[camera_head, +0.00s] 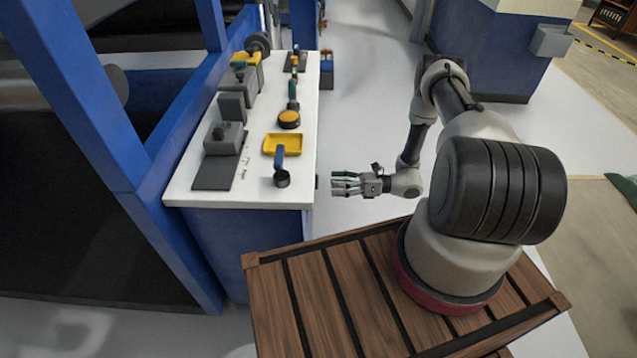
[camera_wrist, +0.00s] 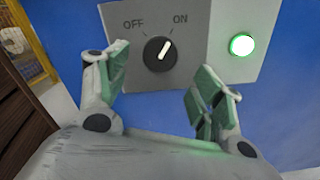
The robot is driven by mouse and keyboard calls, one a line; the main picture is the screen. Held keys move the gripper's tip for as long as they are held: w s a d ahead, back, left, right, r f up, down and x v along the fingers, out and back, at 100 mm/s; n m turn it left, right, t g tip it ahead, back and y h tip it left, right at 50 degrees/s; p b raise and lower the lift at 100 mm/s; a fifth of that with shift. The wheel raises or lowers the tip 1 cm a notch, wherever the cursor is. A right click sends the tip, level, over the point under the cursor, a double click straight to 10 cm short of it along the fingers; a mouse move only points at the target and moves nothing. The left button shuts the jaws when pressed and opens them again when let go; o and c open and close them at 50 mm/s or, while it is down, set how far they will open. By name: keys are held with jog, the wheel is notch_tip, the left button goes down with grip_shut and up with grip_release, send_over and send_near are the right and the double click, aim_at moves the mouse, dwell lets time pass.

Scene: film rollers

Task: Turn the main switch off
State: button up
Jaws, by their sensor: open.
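The main switch (camera_wrist: 160,53) is a round black knob with a white pointer line on a grey plate (camera_wrist: 199,76), in the wrist view. Its pointer tilts up and right, toward the ON label; the OFF label is at its upper left. A green lamp (camera_wrist: 242,44) on the plate, right of the knob, is lit. My gripper (camera_wrist: 165,88) is open, with one green-padded finger to each side below the knob, and it holds nothing. In the head view my gripper (camera_head: 346,183) is beside the right end of the white-topped bench; the switch is hidden there.
The white bench top (camera_head: 258,185) holds a yellow tray (camera_head: 284,143), a dark cup-like holder with a blue handle (camera_head: 281,175) and grey devices (camera_head: 225,138). Blue frame posts stand to the left.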

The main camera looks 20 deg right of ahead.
jog(key=shift+x, duration=3.2)
jog(key=c, duration=1)
